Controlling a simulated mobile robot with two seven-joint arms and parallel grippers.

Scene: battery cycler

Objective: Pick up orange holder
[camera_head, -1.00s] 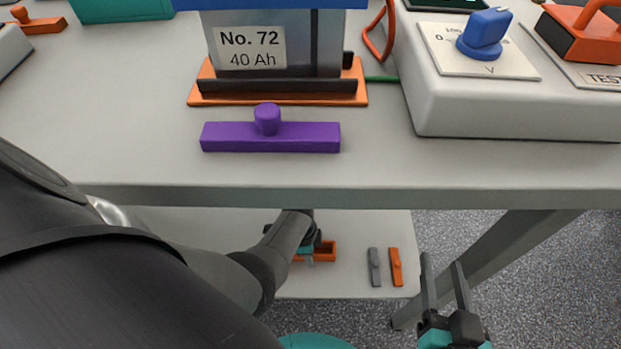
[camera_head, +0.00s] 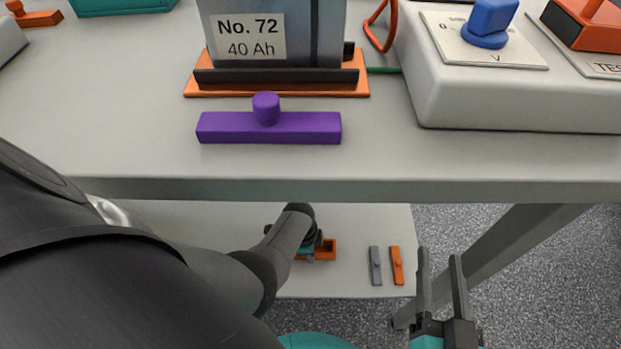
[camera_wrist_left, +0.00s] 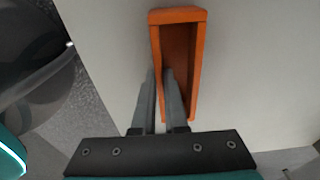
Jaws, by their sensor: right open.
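The orange holder (camera_head: 330,247) is a narrow open-topped box on the lower shelf, partly hidden behind my left gripper (camera_head: 309,254) in the head view. In the left wrist view the holder (camera_wrist_left: 198,62) stretches away from the gripper (camera_wrist_left: 160,75). The two left fingers are close together at the holder's left long wall, one outside it and one over the hollow. Whether they press on the wall cannot be told. My right gripper (camera_head: 439,258) is open and empty, right of the lower shelf.
A grey piece (camera_head: 375,265) and a slim orange piece (camera_head: 397,265) lie on the lower shelf (camera_head: 350,284), right of the holder. The upper table's front edge (camera_head: 330,190) overhangs it. A purple handled bar (camera_head: 270,128) and a No. 72 battery (camera_head: 280,35) stand on top.

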